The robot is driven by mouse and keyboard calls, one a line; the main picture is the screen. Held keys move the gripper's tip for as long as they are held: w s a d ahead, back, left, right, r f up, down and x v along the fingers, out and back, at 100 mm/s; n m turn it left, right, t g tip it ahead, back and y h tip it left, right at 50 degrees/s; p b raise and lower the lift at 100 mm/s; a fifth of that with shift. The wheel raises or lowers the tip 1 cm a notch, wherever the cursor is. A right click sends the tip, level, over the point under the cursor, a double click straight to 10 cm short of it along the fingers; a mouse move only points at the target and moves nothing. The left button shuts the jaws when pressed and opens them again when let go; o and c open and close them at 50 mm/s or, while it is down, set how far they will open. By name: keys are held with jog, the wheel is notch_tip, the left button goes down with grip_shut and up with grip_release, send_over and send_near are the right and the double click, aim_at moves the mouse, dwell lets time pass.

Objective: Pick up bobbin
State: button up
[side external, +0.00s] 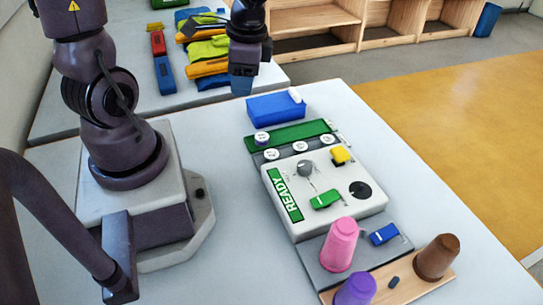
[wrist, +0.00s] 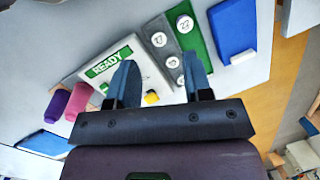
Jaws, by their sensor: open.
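Round white bobbins with dark markings stand by the READY unit. One bobbin (side external: 262,138) is on the green strip (side external: 290,134), at its left end. Three more, including the middle bobbin (side external: 300,147), stand in a row on the grey strip beside it. In the wrist view, the bobbin on green (wrist: 184,23) reads like "22" and a grey-strip bobbin (wrist: 159,39) like "17"; others are partly near the fingers. My gripper (side external: 242,85) hangs above and behind the strips, beside the blue block. Its blue fingers (wrist: 160,66) are apart, with nothing held between them.
A blue block (side external: 276,110) with a white piece lies behind the green strip. The white READY panel (side external: 290,178) carries a yellow part, a green part and a black dial. Pink (side external: 340,246), purple (side external: 356,289) and brown (side external: 436,257) cups stand in front. Folded cloths (side external: 206,50) lie behind.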

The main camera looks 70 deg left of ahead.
aim_at(272, 153)
jog(key=w+f+m, duration=0.2)
jog(key=f+m, duration=0.3)
jog(key=f, duration=0.2)
jog(key=w+d+f+m+h, duration=0.1)
jog(key=f+m, duration=0.5)
jog(key=f, duration=0.1)
jog(key=w+f+m+t, duration=0.1)
jog(key=w+f+m, duration=0.1)
jog(key=f+m, duration=0.3)
jog(key=shift+w+d+f+m+h, duration=0.1)
jog(key=shift+w+f+m+h, duration=0.05)
jog(key=shift+f, duration=0.35)
jog(key=shift+w+d+f+m+h, duration=0.1)
jog(key=shift+w+f+m+h, duration=0.05)
jog(key=shift+f, duration=0.35)
jog(key=c, duration=0.6)
